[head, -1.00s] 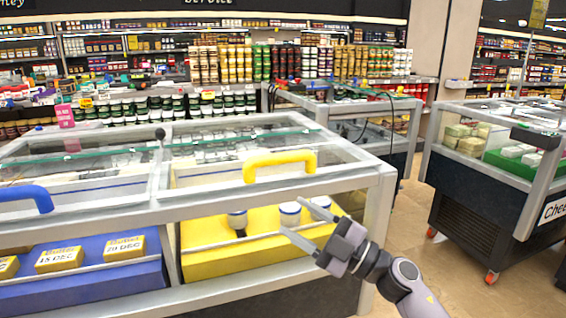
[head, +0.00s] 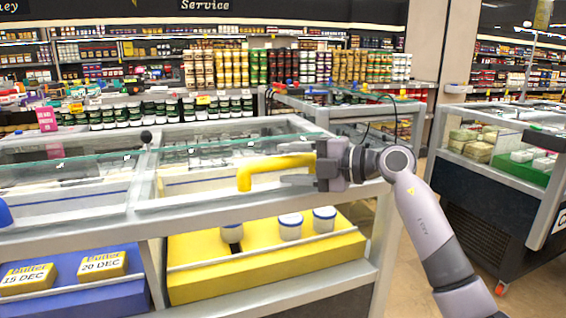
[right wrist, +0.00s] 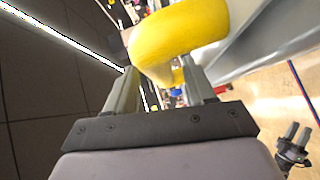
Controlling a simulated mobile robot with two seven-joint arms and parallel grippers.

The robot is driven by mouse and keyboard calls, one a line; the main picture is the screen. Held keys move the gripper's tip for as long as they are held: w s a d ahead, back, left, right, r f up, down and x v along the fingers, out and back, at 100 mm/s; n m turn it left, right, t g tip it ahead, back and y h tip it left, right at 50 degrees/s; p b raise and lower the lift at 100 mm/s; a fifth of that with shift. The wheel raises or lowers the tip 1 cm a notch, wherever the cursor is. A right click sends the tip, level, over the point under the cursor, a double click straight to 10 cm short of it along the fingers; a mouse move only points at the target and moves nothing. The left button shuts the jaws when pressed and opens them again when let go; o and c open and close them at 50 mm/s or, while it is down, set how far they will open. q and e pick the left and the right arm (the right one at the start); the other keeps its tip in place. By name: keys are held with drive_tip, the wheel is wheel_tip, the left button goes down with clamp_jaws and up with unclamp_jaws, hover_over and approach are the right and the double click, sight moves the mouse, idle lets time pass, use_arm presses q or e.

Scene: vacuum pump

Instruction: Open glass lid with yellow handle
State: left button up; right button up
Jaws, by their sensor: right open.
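The yellow handle (head: 270,168) is a bent bar on the front frame of the glass lid (head: 225,152), which lies closed over the yellow bin. My right gripper (head: 287,168) is open at the handle's right part, its fingers pointing left. In the head view the handle's right end is partly hidden by the fingers. In the right wrist view the handle (right wrist: 178,42) fills the space in front of and between the two fingertips; contact cannot be told. My left gripper (right wrist: 292,138) shows small and low in the right wrist view, its opening unclear.
A blue handle (head: 4,214) shows at the far left, above a blue bin (head: 75,300) of butter packs. Another freezer (head: 490,215) stands at the right, with floor between.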

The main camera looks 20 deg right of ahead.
drive_tip(key=shift+x, duration=1.1)
use_arm(q)
drive_tip(key=shift+s+f, duration=0.1)
drive_tip(key=shift+f, duration=0.1)
